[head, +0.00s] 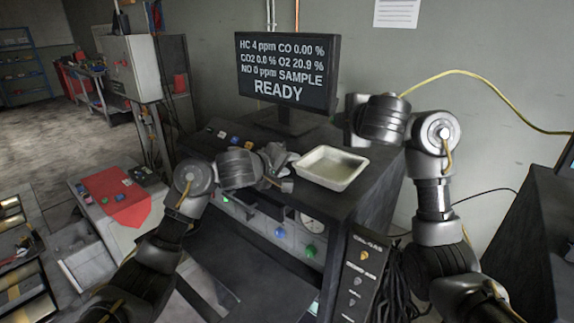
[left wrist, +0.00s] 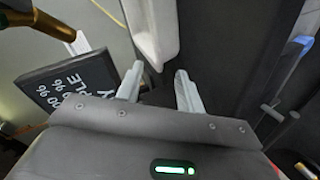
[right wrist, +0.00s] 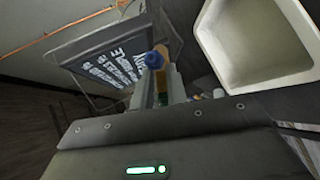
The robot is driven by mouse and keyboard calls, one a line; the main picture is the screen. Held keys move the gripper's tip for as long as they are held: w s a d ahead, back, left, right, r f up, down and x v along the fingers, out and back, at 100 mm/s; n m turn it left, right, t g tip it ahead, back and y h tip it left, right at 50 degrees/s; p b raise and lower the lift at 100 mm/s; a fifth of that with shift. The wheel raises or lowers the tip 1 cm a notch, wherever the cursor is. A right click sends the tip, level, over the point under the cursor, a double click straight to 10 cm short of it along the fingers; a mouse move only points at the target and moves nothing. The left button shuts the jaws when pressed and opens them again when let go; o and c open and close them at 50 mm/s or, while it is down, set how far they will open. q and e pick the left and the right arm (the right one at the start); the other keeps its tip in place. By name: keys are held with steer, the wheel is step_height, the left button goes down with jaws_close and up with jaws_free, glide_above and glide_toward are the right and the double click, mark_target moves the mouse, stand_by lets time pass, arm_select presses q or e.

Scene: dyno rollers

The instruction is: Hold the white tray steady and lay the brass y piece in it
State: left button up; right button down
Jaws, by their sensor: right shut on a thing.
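The white tray (head: 331,167) stands on top of the dark analyser cabinet, and nothing shows in it. My left gripper (head: 279,178) is at the tray's left side. In the left wrist view its fingers (left wrist: 157,88) are apart, with the end of the tray's rim (left wrist: 153,35) at the gap between the tips; I cannot tell whether they touch it. My right gripper (right wrist: 160,85) is shut on a piece with a blue end and a brass-coloured part (right wrist: 158,56), apparently the brass y piece. It is up behind the tray in the head view, its fingers mostly hidden.
The monitor (head: 287,70) stands behind and left of the tray. The cabinet front has knobs and a gauge (head: 312,225). A yellow cable (head: 485,82) hangs along the wall at right. A bench with a red cloth (head: 118,199) is at left.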

arm_select(q)
jaws_close()
steer(key=shift+a, duration=0.1)
arm_select(e)
steer(key=s+a+r+n+g+y, duration=0.2)
steer(key=a+n+g+y, duration=0.35)
steer(key=n+y, duration=0.2)
steer(key=s+d+f+n+g+y, duration=0.2)
steer(key=s+d+f+n+g, duration=0.2)
steer(key=d+f, duration=0.3)
steer(key=shift+s+d+f+n, duration=0.4)
steer(key=shift+s+d+n, duration=0.45)
steer(key=shift+d, duration=0.4)
